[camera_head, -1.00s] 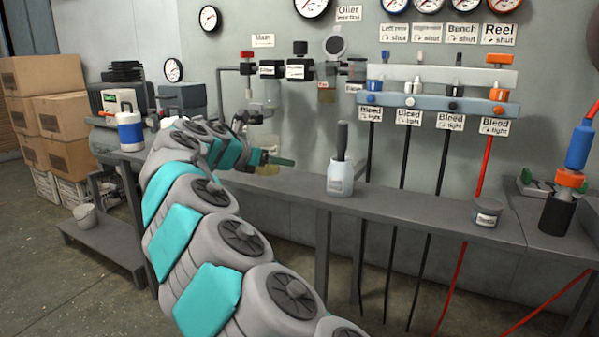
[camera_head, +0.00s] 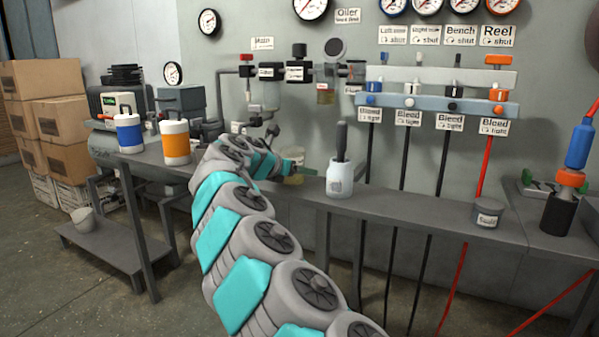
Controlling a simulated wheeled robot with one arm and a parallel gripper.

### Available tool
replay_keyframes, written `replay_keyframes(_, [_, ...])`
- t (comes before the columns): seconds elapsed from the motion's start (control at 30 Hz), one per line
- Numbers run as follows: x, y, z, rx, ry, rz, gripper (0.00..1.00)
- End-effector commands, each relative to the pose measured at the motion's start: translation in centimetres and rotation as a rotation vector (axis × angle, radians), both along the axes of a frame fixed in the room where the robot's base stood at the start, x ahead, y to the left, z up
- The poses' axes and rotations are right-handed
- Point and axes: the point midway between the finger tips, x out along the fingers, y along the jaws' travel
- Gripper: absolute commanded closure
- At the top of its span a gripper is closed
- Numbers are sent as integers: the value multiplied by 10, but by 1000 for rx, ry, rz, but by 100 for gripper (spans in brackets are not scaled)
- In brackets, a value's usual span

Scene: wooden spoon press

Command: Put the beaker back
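My arm reaches from the lower middle to the bench below the wall fittings. My gripper (camera_head: 285,167), at its far end, is small and partly hidden by my own arm. A small see-through vessel with a yellowish tint (camera_head: 293,179), which looks like the beaker, is right at the gripper, just above or on the bench (camera_head: 400,208). I cannot tell whether the fingers are closed on it or whether it touches the bench.
A white jar with a dark handle (camera_head: 340,183) stands just right of the gripper. Blue (camera_head: 129,134) and orange (camera_head: 175,145) containers stand on the left. A grey tin (camera_head: 488,212) is at the right. A pale bucket (camera_head: 86,224) sits on the low shelf. Bench space between jar and tin is clear.

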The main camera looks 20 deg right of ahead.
Motion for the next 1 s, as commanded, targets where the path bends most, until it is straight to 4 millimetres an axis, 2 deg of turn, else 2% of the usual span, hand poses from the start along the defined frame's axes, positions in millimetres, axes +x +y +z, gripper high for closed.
replay_keyframes(0.23, [0, 1, -2, 0, 1, 0, 84])
replay_keyframes(0.27, [0, 1, -3, 0, 1, 0, 22])
replay_keyframes(0.47, [0, 0, -3, 1, 1, -1, 0])
replay_keyframes(0.83, [0, 0, 0, 0, 0, -1, 0])
replay_keyframes(1.0, [-10, 19, 9, -1, 3, 0, 0])
